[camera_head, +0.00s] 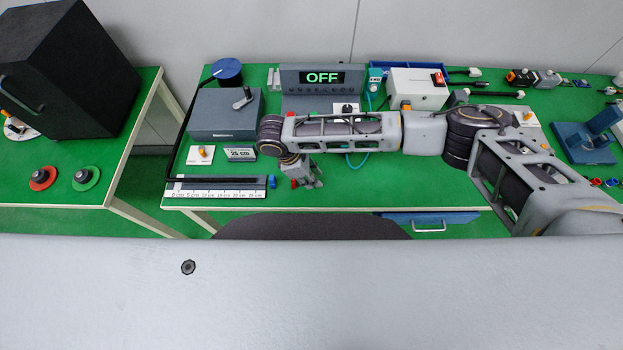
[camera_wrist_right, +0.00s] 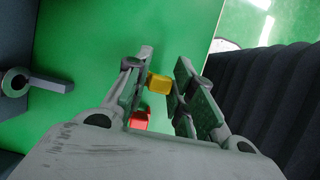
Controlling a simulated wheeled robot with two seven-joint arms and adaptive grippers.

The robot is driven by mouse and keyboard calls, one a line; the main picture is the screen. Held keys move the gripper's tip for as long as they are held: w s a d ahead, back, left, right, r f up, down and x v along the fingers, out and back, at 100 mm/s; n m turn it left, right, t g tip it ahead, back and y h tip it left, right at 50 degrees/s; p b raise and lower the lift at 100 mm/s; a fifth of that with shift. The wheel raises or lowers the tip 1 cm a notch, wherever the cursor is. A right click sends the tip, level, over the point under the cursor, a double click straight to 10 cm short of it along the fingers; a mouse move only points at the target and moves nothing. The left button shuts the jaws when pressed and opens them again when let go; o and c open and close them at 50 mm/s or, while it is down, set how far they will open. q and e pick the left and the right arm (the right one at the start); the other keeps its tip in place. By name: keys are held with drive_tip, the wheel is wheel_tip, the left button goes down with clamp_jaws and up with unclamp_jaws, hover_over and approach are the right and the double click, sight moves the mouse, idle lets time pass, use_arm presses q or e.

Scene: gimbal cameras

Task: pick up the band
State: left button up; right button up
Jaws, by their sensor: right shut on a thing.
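My right gripper (camera_head: 308,182) is low over the front part of the green table, right of the ruler. In the right wrist view the gripper (camera_wrist_right: 160,82) is shut on a small yellow piece, which looks like the band (camera_wrist_right: 158,83). The yellow piece sits between the two finger pads near their tips; its sides are partly covered by them. In the head view it is hidden by the gripper. A small red piece (camera_wrist_right: 139,120) shows beside the left finger, partly hidden by the gripper body. My left gripper is not in view.
A blue piece (camera_head: 272,182) lies between the ruler (camera_head: 215,193) and the gripper. Behind stand a grey box (camera_head: 225,115), a display reading OFF (camera_head: 322,78) and a white box with a red switch (camera_head: 418,88). The table's front edge is close; a blue drawer (camera_head: 430,220) is below.

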wheel_tip(320, 180, up, 8)
drive_tip(key=shift+f, duration=0.2)
idle(0.5)
drive_tip(key=shift+o, duration=0.8)
drive_tip(key=c, duration=0.3)
drive_tip(key=shift+s, duration=0.1)
